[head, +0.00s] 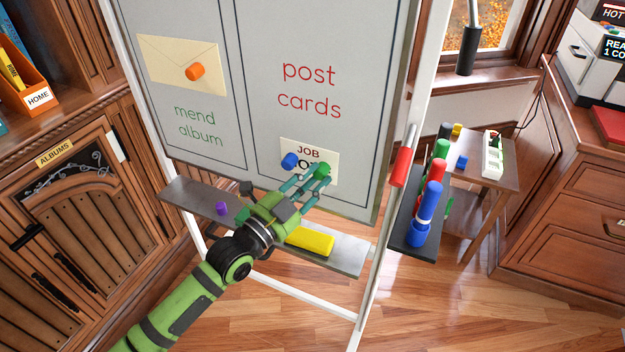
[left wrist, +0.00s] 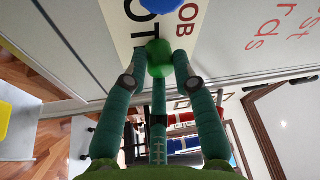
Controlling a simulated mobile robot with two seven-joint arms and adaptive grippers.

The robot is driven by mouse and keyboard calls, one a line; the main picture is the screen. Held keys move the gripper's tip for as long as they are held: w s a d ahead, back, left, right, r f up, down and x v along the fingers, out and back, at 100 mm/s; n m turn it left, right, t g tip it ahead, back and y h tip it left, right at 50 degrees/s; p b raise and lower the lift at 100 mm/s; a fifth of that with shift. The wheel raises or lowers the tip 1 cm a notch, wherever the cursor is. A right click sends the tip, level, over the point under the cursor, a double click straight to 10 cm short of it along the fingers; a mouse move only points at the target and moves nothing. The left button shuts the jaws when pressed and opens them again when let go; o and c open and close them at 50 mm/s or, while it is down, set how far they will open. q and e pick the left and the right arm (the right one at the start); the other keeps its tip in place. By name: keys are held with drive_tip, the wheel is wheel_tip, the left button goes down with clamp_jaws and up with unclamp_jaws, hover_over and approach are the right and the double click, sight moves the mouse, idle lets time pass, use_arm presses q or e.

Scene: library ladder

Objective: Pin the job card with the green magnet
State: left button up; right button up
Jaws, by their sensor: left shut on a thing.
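The job card (head: 330,152) is on the lower part of the whiteboard, under the red words "post cards". A blue magnet (head: 289,160) sits on its left side. The green magnet (head: 323,171) is at the card's lower right, between my left gripper's fingertips. My left gripper (head: 316,178) is shut on it, close to the board. In the left wrist view the green magnet (left wrist: 159,57) is between the teal fingers, over the white card (left wrist: 135,25), with the blue magnet (left wrist: 160,5) above it. Whether the green magnet touches the card cannot be told. My right gripper is not in view.
The ledge (head: 345,254) below the board holds a yellow block (head: 310,240) and a purple magnet (head: 222,208). An orange magnet (head: 195,72) is on an envelope (head: 160,63). A marker tray (head: 405,236) stands right of the board.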

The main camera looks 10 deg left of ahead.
use_arm(q)
drive_tip(key=o, duration=1)
